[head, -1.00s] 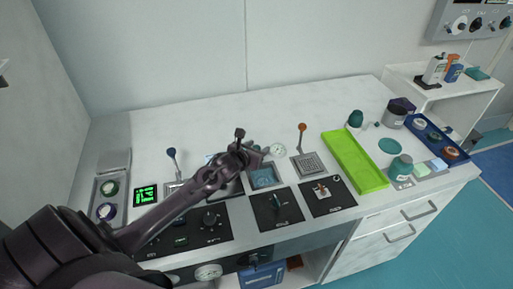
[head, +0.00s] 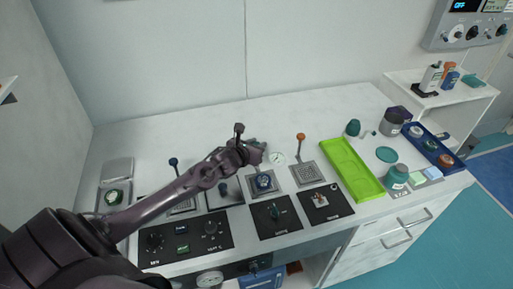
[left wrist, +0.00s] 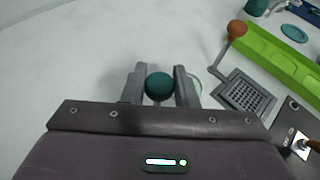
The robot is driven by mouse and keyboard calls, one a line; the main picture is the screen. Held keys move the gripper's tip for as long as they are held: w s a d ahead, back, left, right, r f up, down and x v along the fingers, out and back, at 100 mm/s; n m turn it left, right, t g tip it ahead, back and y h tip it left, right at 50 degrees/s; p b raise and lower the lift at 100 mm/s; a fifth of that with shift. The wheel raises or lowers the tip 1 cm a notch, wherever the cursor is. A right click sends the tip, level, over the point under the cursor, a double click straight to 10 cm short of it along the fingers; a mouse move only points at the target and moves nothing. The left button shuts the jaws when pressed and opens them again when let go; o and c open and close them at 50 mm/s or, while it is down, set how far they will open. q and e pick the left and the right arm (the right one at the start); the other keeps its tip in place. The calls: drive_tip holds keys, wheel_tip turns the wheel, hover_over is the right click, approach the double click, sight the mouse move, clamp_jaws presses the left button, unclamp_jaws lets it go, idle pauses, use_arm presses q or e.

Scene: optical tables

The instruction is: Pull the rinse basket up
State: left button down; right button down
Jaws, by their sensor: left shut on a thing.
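My left gripper (head: 252,150) is above the bench, beside the middle bath. In the left wrist view it (left wrist: 159,85) is shut on a teal ball knob (left wrist: 160,86), which sits between the two fingers. The knob is mostly hidden in the head view. The lever between knob and basket is hidden by my gripper. My right gripper is not in view.
An orange-knobbed lever (head: 300,137) with a grid basket (head: 307,176) stands to the right, near my gripper. A blue-knobbed lever (head: 173,162) stands to the left. A green tray (head: 352,170) lies further right. The bench behind is clear.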

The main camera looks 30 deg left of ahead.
use_arm(q)
drive_tip(key=shift+w+r, duration=0.15)
drive_tip(key=shift+r, duration=0.15)
drive_tip(key=c, duration=1.3)
unclamp_jaws()
drive_tip(key=shift+o, duration=0.8)
drive_tip(key=shift+f, duration=0.1)
drive_tip(key=shift+s, duration=0.7)
drive_tip(key=b+v, duration=0.1)
drive_tip(key=v, duration=0.5)
drive_tip(key=shift+s+r, duration=0.3)
drive_tip(key=shift+r, duration=0.05)
